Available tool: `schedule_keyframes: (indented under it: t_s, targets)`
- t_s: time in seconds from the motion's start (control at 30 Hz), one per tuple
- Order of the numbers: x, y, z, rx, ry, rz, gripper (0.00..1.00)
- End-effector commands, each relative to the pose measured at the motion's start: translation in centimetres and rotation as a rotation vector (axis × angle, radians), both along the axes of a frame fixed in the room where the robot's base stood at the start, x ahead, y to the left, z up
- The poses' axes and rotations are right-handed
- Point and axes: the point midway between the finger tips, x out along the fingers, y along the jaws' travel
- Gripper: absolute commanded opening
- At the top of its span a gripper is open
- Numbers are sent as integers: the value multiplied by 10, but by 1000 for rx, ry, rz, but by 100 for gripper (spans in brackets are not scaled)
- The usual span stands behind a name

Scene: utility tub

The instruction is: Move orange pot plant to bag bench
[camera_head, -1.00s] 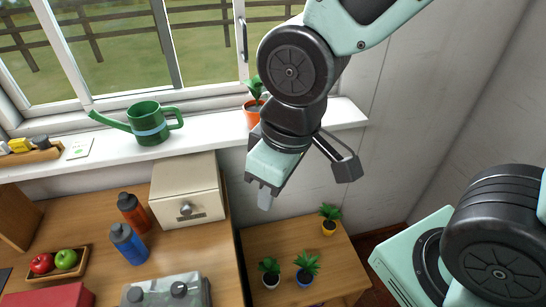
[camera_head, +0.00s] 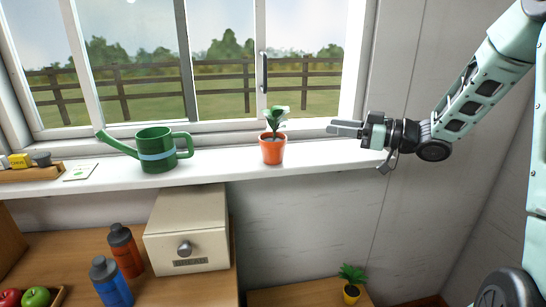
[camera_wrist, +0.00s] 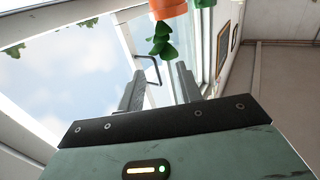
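The orange pot plant (camera_head: 272,150) stands upright on the white windowsill (camera_head: 225,166), in front of the window. It also shows in the wrist view, upside down, with its orange pot (camera_wrist: 168,8) cut by the top edge. My gripper (camera_head: 345,128) is to the right of the plant, slightly above the sill, its fingers pointing left towards it. A clear gap lies between the fingertips and the pot. In the wrist view my gripper (camera_wrist: 158,75) has its fingers apart with nothing held. I cannot tell which surface is the bag bench; a low wooden table (camera_head: 295,295) shows at the bottom.
A green watering can (camera_head: 155,150) stands left of the plant on the sill. The sill between plant and gripper is clear. A cream drawer box (camera_head: 188,230) and two bottles, orange (camera_head: 126,250) and blue (camera_head: 111,285), stand below. A yellow-potted plant (camera_head: 351,292) is on the low table.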

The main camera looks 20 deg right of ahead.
Motion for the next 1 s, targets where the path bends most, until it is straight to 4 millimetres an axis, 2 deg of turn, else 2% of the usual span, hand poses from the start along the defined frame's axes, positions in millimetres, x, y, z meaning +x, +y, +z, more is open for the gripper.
schedule_keyframes:
  t_s: [0.07,0.17,0.6,0.87,1.0]
  targets:
    - [0,0,1,11,-6,10,35]
    - [9,11,4,13,-6,16,35]
    - [71,73,4,13,-6,12,35]
    - [85,87,3,11,-6,10,35]
    - [93,101,5,12,-4,12,35]
